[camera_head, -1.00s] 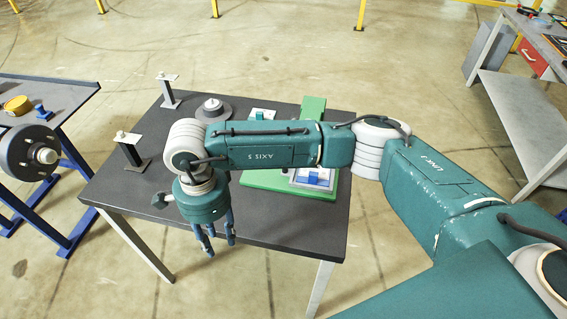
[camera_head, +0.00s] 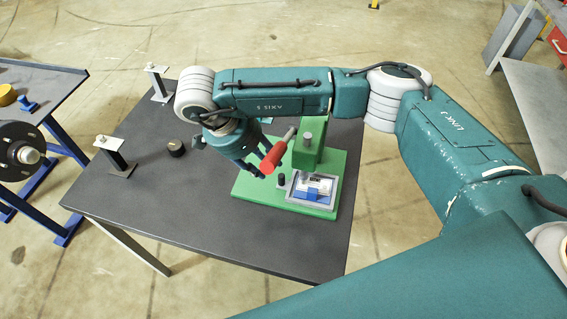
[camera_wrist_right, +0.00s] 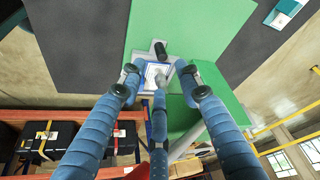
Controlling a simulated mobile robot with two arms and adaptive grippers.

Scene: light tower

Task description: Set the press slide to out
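The green press (camera_head: 310,150) stands on a green base plate (camera_head: 253,190) near the table's right side. Its slide, a pale tray with a blue block (camera_head: 312,193), lies in front of the column, and I cannot tell how far out it is. A red lever grip (camera_head: 275,158) sticks out from the press on a grey rod. My right gripper (camera_head: 262,166) is by this grip, above the base's left part. In the right wrist view its fingers (camera_wrist_right: 158,80) are spread, with the blue-edged slide area (camera_wrist_right: 151,72) beyond them. My left gripper is not visible.
A small black knob (camera_head: 281,180) stands on the base beside the slide. Two metal stands (camera_head: 114,157) (camera_head: 157,85) and a dark round knob (camera_head: 176,147) are on the dark table. The table's front (camera_head: 200,220) is clear.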

